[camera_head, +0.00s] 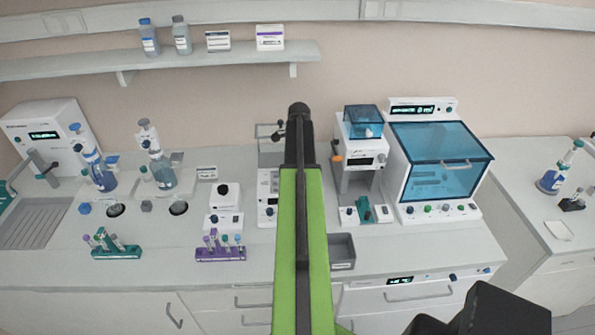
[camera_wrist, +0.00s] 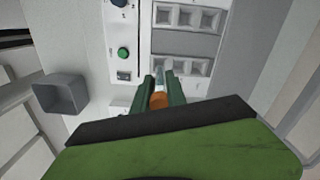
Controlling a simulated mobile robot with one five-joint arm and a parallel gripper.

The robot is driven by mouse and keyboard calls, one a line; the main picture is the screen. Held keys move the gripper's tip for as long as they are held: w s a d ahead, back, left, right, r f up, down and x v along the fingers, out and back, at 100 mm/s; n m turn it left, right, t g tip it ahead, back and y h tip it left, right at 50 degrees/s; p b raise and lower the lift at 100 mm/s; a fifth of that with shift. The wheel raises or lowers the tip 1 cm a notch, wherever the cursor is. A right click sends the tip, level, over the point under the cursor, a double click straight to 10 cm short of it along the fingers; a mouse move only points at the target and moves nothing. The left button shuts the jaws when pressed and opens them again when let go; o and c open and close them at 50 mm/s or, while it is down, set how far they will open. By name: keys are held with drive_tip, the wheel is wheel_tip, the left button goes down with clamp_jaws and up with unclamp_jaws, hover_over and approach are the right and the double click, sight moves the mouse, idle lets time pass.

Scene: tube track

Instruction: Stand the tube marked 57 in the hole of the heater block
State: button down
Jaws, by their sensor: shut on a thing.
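In the wrist view my gripper (camera_wrist: 161,88) is shut on a tube (camera_wrist: 158,92) with an orange cap and a clear, bluish body. The cap is towards the camera and the body points away between the green fingers. No number on it can be read. Beyond the fingertips is a white device with grey blocks of square wells (camera_wrist: 184,67), which may be the heater block; I cannot tell which hole is meant. In the head view a white device (camera_head: 267,195) is partly hidden behind my arm. My gripper and the tube are not visible there.
A grey bin (camera_wrist: 60,95) stands near the device; it also shows in the head view (camera_head: 342,251). A green rack (camera_head: 116,249) and a purple rack (camera_head: 221,253) hold tubes at the left front. A blue-windowed cabinet (camera_head: 440,165) stands at the right. Bare counter lies between the racks.

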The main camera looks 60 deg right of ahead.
wheel_tip(320, 180, down, 2)
drive_tip(key=shift+s+d+f+b, duration=0.1)
drive_tip(key=shift+b, duration=0.45)
drive_tip(key=shift+f+b, duration=0.35)
drive_tip(key=shift+b, duration=0.1)
idle(0.6)
drive_tip(key=shift+f+b, duration=0.5)
drive_tip(key=shift+f, duration=0.05)
drive_tip(key=shift+f, duration=0.15)
drive_tip(key=shift+f+b, duration=0.45)
drive_tip(key=shift+b, duration=0.2)
